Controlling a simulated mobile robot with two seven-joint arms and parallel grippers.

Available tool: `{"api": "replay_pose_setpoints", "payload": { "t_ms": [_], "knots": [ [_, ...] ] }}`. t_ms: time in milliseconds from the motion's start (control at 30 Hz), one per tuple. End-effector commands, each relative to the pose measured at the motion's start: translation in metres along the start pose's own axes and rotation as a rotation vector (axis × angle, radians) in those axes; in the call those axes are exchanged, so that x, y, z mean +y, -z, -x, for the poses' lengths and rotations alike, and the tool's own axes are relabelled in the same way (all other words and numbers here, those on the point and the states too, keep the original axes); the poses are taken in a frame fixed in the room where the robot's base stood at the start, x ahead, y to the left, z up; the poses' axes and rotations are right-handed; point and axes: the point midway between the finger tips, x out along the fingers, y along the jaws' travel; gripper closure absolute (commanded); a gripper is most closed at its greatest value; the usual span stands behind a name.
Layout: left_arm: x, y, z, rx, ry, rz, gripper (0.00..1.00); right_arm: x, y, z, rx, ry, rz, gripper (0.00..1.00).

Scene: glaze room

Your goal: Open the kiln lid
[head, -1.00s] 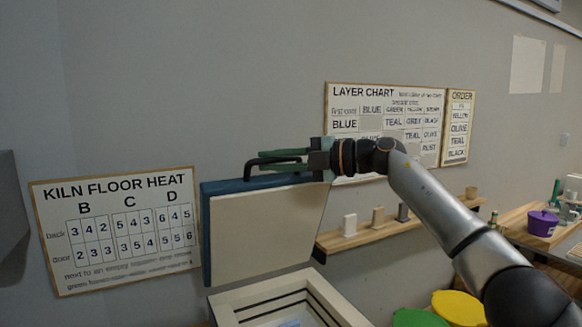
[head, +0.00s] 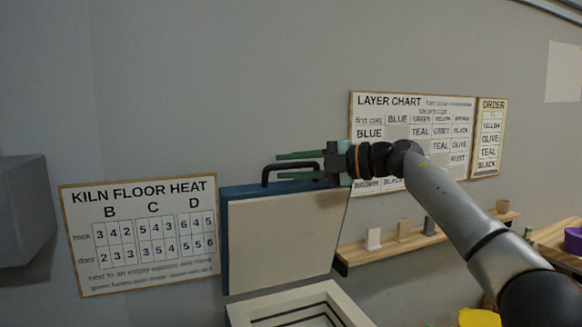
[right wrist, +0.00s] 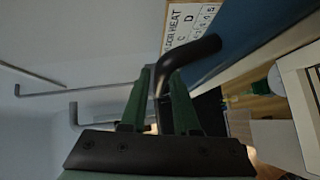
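The kiln lid (head: 282,240) stands raised, close to upright, above the kiln (head: 320,294). Its cream inner face is toward me and its edge is blue. The black bar handle (head: 265,175) is at the lid's top edge; it also shows in the right wrist view (right wrist: 195,52). My right gripper (head: 278,166) is at the handle, with one green finger above the bar and one below. The fingers are spread, with room around the bar. In the right wrist view my right gripper (right wrist: 160,72) has the bar between its fingers. My left gripper is out of view.
A kiln floor heat board (head: 140,235) hangs left of the lid. A layer chart (head: 412,130) and an order board (head: 488,137) hang behind my right arm. A wooden shelf (head: 400,246) with small blocks is right of the lid. A grey box-like form (head: 25,210) is at far left.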

Motion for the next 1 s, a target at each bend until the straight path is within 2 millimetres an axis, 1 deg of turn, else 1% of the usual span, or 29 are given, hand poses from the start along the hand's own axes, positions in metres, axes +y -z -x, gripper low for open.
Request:
{"api": "replay_pose_setpoints", "payload": {
  "t_ms": [33, 133, 367, 467, 567, 633, 800, 900, 1000],
  "knots": [
    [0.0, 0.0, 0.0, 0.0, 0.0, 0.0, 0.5, 0.0, 0.0, 0.0, 0.0, 0.0, 0.0, 0.64],
    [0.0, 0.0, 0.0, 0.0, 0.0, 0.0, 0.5, 0.0, 0.0, 0.0, 0.0, 0.001, 0.001, 0.53],
    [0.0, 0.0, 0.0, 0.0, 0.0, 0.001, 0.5, -0.001, 0.0, 0.0, 0.0, 0.001, 0.001, 0.53],
    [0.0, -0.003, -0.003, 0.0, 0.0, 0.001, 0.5, -0.002, -0.001, 0.005, -0.001, 0.0, 0.003, 0.53],
    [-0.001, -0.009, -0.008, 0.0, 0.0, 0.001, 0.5, -0.003, -0.002, 0.017, -0.002, -0.001, 0.004, 0.53],
    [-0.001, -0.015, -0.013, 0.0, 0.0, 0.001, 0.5, -0.005, -0.002, 0.029, -0.003, 0.0, 0.004, 0.53],
    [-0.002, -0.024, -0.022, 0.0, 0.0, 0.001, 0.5, -0.004, -0.002, 0.069, -0.003, -0.001, 0.003, 0.53],
    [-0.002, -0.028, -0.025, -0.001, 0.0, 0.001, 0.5, -0.002, -0.001, 0.089, -0.003, -0.001, 0.004, 0.53],
    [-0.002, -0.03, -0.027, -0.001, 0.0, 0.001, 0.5, -0.002, -0.001, 0.106, -0.002, -0.001, 0.002, 0.53]
  ]
}}
